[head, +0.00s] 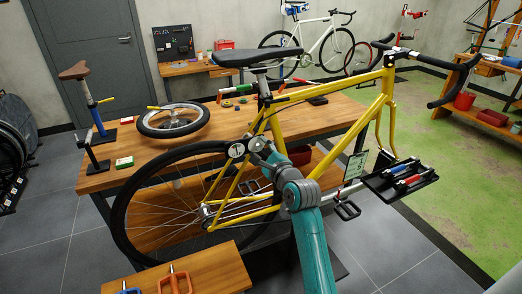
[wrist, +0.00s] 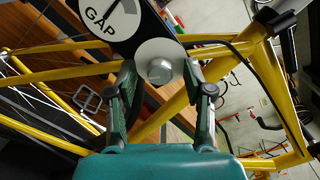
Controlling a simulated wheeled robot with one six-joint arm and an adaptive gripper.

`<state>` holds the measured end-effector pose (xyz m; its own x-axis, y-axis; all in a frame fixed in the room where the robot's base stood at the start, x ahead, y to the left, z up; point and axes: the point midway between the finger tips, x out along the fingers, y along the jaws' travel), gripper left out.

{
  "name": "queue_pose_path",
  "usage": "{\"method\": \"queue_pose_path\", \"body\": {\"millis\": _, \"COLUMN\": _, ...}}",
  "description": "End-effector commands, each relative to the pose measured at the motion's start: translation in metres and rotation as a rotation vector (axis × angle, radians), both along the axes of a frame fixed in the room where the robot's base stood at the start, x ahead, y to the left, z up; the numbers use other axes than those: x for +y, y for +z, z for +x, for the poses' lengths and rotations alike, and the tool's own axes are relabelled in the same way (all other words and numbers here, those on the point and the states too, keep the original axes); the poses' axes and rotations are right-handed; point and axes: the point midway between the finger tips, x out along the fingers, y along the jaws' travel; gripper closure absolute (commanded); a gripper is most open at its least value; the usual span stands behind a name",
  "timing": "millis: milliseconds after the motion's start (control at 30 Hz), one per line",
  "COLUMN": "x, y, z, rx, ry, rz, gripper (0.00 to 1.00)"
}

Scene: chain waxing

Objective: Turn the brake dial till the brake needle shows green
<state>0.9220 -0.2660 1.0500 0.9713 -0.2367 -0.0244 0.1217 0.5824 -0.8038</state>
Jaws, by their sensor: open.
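The brake dial (wrist: 160,70) is a silver knob on a white disc, on a dark plate beside the yellow bike frame. The brake gauge (wrist: 108,14) has a white face marked GAP and sits up and left of the dial, cut by the top edge of the wrist view. A grey shape shows on its face, but I cannot tell the needle's reading or any green. In the head view the gauge (head: 237,150) is small, near the rear wheel's top. My gripper (wrist: 161,76) is open, one finger on each side of the dial. I cannot tell whether either finger touches it.
The yellow bike (head: 280,125) stands in front of a wooden workbench (head: 115,180), its frame tubes close around my gripper. A black tool tray (head: 425,188) sits to the right. A wheel (head: 173,121) lies on the bench. Grey floor is free at the left.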

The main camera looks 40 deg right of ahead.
Motion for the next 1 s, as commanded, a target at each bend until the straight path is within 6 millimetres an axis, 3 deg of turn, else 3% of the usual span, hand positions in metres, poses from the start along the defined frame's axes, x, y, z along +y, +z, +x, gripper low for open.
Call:
{"method": "queue_pose_path", "body": {"millis": 167, "x": 0.003, "y": 0.0, "z": -0.015, "rx": -0.001, "ry": -0.001, "rz": 0.0, "gripper": 0.48}}
{"method": "queue_pose_path", "body": {"millis": 633, "x": 0.023, "y": 0.001, "z": -0.098, "rx": 0.001, "ry": -0.002, "rz": 0.0, "gripper": 0.48}}
{"method": "queue_pose_path", "body": {"millis": 800, "x": 0.027, "y": 0.002, "z": -0.113, "rx": 0.001, "ry": -0.002, "rz": 0.0, "gripper": 0.48}}
{"method": "queue_pose_path", "body": {"millis": 1000, "x": 0.028, "y": 0.002, "z": -0.116, "rx": 0.001, "ry": 0.0, "rz": 0.0, "gripper": 0.48}}
